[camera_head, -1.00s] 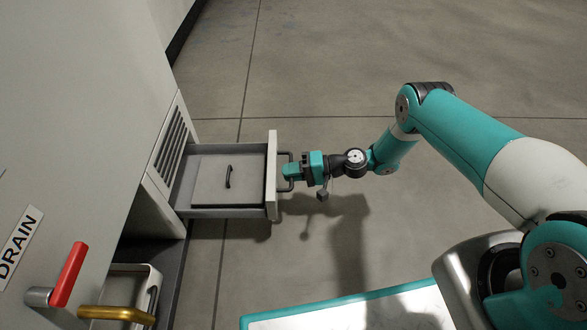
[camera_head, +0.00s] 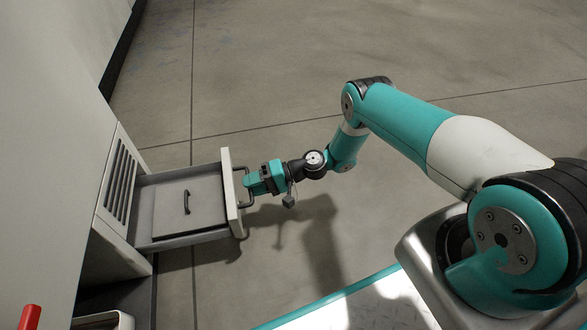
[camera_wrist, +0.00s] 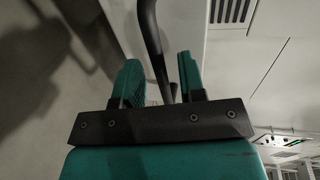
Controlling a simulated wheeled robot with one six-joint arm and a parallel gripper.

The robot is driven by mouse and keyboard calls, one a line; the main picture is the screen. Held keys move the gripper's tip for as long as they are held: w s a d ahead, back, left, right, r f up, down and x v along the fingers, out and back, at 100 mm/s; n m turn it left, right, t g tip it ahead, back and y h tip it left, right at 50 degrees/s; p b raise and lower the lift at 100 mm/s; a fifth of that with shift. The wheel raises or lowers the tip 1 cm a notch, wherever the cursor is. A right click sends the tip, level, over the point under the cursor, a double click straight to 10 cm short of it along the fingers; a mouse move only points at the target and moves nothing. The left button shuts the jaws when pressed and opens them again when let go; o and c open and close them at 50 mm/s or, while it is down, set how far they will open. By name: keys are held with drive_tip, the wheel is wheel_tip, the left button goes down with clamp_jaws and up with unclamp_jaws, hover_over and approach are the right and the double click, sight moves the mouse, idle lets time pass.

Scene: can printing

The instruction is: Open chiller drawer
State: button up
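The chiller drawer (camera_head: 230,192) is pulled well out of the cabinet at left in the head view. Inside it is a grey lid with a small dark handle (camera_head: 186,202). A dark bar handle (camera_wrist: 152,40) is on the drawer's front. My gripper (camera_head: 250,184) is at this front handle. In the wrist view, the two teal fingers of my gripper (camera_wrist: 160,75) stand apart, one on each side of the bar, with gaps showing beside it. The fingers look open around the handle, not closed on it.
The grey cabinet with a slotted vent (camera_head: 119,180) stands at left. A red lever (camera_head: 29,317) is at the lower left edge, beside a partly visible pale tray (camera_head: 105,319). The concrete floor (camera_head: 270,80) beyond the drawer and arm is clear.

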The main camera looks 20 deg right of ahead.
drive_tip(key=p+v, duration=0.4)
drive_tip(key=v, duration=1.2)
drive_tip(key=shift+p, duration=0.35)
drive_tip(key=shift+s, duration=0.1)
drive_tip(key=w+a+r+n+g+h+p, duration=0.1)
drive_tip(key=a+r+n+g+h+p, duration=0.2)
drive_tip(key=r, duration=1.3)
drive_tip(key=w+a+r+n+g+h+p, duration=0.1)
drive_tip(key=a+r+n+h+p, duration=0.3)
drive_tip(key=r, duration=1.3)
drive_tip(key=s+a+r+n+t+h+p, duration=0.1)
drive_tip(key=s+r+h+p, duration=0.15)
drive_tip(key=s+r, duration=0.95)
drive_tip(key=s+a+r+n+t+h+p, duration=0.1)
drive_tip(key=s+a+r+h+p, duration=0.15)
drive_tip(key=s+r, duration=0.95)
wheel_tip(320, 180, up, 35)
drive_tip(key=s+p, duration=0.2)
drive_tip(key=p, duration=3.6)
drive_tip(key=shift+d+r+y, duration=0.15)
drive_tip(key=shift+d+y, duration=0.15)
drive_tip(key=shift+y, duration=0.1)
